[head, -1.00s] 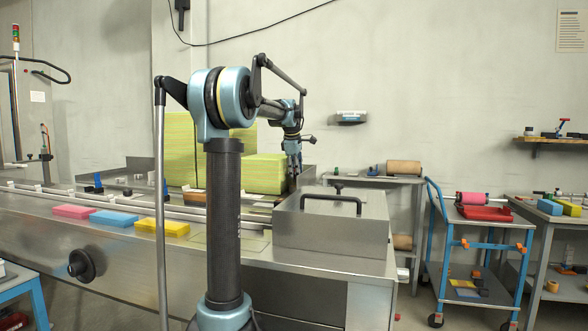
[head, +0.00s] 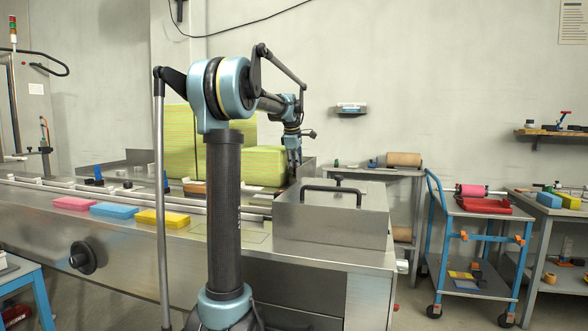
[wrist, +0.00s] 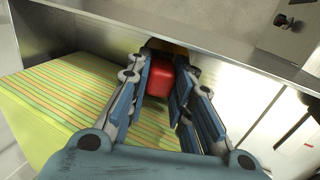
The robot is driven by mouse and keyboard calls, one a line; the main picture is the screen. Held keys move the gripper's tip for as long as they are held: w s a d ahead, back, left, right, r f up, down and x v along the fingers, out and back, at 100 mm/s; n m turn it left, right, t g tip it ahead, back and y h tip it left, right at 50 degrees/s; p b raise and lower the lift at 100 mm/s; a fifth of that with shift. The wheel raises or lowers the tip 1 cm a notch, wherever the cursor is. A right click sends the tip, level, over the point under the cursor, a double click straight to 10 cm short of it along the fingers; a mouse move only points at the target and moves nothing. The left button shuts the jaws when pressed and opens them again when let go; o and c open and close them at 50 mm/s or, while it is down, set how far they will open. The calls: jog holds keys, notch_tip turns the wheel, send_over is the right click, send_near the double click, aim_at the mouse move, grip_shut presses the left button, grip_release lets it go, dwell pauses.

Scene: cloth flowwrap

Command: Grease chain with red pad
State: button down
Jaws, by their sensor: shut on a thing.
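In the wrist view my gripper (wrist: 168,75) is shut on a red pad (wrist: 158,82), a red block between its blue fingers. The pad's far end is partly hidden in shadow below a metal edge. In the head view my gripper (head: 294,163) points down behind the steel cover, beside the green striped stack. The pad cannot be made out there. I cannot make out a chain in either view.
A steel cover (head: 345,212) with a black handle stands right of my gripper. Green striped stacks (head: 250,165) stand left of it, also close in the wrist view (wrist: 65,105). Pink (head: 74,203), blue (head: 114,209) and yellow (head: 162,218) pads lie along the machine's front.

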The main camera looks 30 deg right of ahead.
jog(key=shift+f, duration=0.5)
dwell(1.4)
jog(key=shift+r, duration=0.15)
jog(key=shift+r, duration=3.35)
jog(key=shift+r, duration=0.1)
